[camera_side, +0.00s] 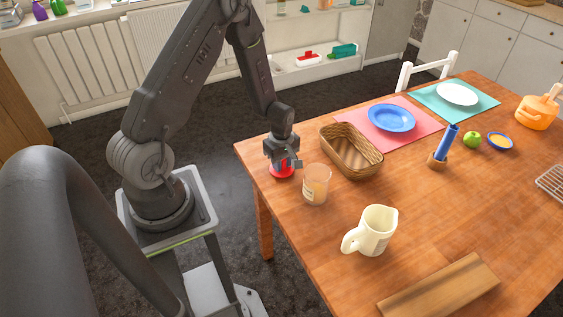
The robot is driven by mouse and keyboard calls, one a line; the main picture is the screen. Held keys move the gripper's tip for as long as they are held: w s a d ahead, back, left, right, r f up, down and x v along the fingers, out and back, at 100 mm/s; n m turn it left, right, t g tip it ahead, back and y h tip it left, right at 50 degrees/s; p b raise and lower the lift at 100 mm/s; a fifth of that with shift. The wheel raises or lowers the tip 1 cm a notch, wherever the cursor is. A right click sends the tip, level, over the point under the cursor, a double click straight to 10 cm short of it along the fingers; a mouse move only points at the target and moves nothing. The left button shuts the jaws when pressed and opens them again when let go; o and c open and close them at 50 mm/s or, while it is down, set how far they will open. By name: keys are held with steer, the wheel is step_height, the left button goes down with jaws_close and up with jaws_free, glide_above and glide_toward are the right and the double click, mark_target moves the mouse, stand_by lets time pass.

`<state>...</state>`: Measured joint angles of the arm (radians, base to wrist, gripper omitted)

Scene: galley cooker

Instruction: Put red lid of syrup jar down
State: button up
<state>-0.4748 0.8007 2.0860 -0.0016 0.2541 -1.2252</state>
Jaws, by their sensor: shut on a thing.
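My gripper (284,163) is at the left edge of the wooden table, pointing down. It is shut on the red lid (282,171), which is at or just above the table top; I cannot tell whether it touches the wood. The jaws partly hide the lid. The syrup jar (316,186), a clear glass with a pale label and amber contents, stands upright and open just right of the lid.
A wicker basket (351,151) stands close to the right of my gripper. A cream jug (372,231) and a wooden board (438,286) are nearer the front. Plates on mats, a blue object in a holder (445,147), an apple (472,140) and an orange pot (537,112) are farther right.

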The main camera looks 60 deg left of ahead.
steer(key=shift+f, duration=0.15)
steer(key=o, duration=0.9)
steer(key=d+r+m+t, duration=0.1)
steer(key=d+r+m, duration=0.2)
steer(key=r, duration=0.8)
steer(key=d+r+m+t, duration=0.1)
steer(key=d+r+m, duration=0.1)
steer(key=r, duration=0.8)
steer(key=s+d+r+m+t, duration=0.3)
steer(key=s+d+r+m, duration=0.9)
steer(key=s+r+m, duration=0.1)
steer(key=shift+s+r+m+t, duration=0.3)
steer(key=shift+s+r+m, duration=0.05)
steer(key=shift+m, duration=0.35)
